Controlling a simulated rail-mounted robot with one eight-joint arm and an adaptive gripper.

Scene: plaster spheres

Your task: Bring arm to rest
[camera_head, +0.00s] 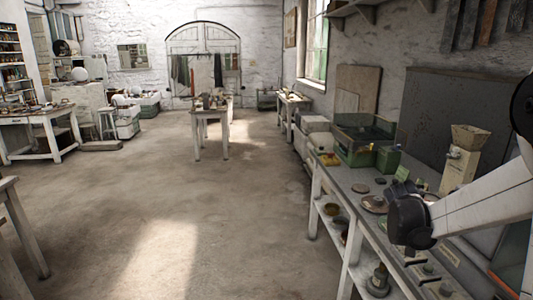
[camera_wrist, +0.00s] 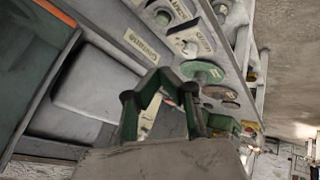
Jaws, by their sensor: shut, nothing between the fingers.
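My gripper (camera_wrist: 160,98) shows at the lower middle of the wrist view, with dark joints and greenish fingers. It is shut, with nothing held between the fingers. In the head view my arm reaches in from the right edge, over the near end of the long workbench (camera_head: 342,178). Its dark joint hangs above the bench, and I cannot make out the fingers there. In the wrist view the bench appears strongly tilted, with labelled plates and round pieces beyond my gripper.
Green boxes (camera_head: 357,153), a beige hopper machine (camera_head: 462,158) and round discs (camera_head: 374,204) stand on the bench near my arm. A grey board leans on the wall behind. A small table (camera_head: 212,113) stands mid-room. The floor (camera_head: 170,210) left of the bench is clear.

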